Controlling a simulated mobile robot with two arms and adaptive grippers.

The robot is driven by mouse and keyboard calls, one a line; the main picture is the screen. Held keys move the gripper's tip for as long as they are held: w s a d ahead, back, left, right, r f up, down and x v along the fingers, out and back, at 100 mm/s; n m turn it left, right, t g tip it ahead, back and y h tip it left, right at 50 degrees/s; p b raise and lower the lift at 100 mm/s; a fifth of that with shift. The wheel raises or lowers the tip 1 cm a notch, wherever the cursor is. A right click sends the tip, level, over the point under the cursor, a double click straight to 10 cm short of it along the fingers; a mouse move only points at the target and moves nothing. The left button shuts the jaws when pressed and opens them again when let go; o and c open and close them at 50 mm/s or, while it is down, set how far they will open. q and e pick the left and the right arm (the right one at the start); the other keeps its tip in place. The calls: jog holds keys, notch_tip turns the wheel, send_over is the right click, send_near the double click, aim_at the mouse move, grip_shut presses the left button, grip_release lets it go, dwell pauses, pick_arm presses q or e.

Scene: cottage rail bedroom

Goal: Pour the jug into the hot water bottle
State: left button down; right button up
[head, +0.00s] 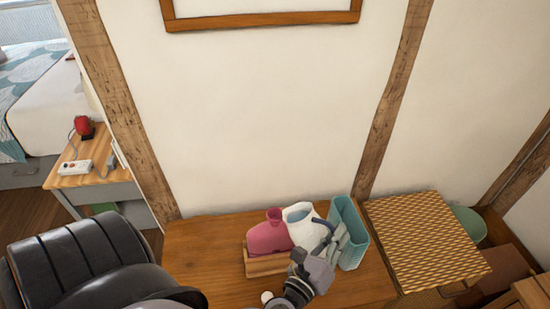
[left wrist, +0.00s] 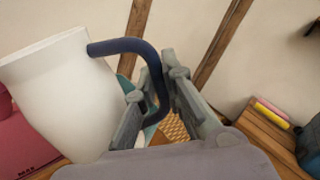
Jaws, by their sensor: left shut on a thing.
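The jug (head: 301,232) is white with a dark blue handle (left wrist: 122,46). It stands roughly upright, its open mouth showing from above. My left gripper (head: 328,247) is shut on the handle, on the jug's right side. The pink hot water bottle (head: 268,236) is just left of the jug, its neck and opening pointing up. It sits in a small wooden holder (head: 266,266) on the table. Its pink side with a "MAX" mark shows at the left wrist view's left edge (left wrist: 22,143). I cannot tell whether the jug's base touches the table. My right gripper is not in view.
A tall teal container (head: 352,232) stands close right of the jug on the wooden table (head: 210,262). A woven-topped piece (head: 425,235) and a green bowl (head: 468,224) are farther right. A small white round thing (head: 267,297) is near the front. The table's left part is clear.

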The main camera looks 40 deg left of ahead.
aim_at(324, 221)
pick_arm(q)
jog(key=shift+a+r+n, duration=0.5)
jog(key=shift+r, duration=0.2)
jog(key=shift+s+a+r+n+p, duration=0.1)
jog(key=shift+a+r+n+p, duration=0.35)
jog(key=shift+r+n, duration=0.35)
jog(key=shift+w+a+r+n+p, duration=0.1)
jog(key=shift+a+r+n+p, duration=0.35)
jog(key=shift+r, duration=0.45)
jog(key=shift+s+a+r+n+p, duration=0.1)
jog(key=shift+a+r+n+p, duration=0.3)
jog(key=shift+r+n, duration=0.45)
dwell(4.8)
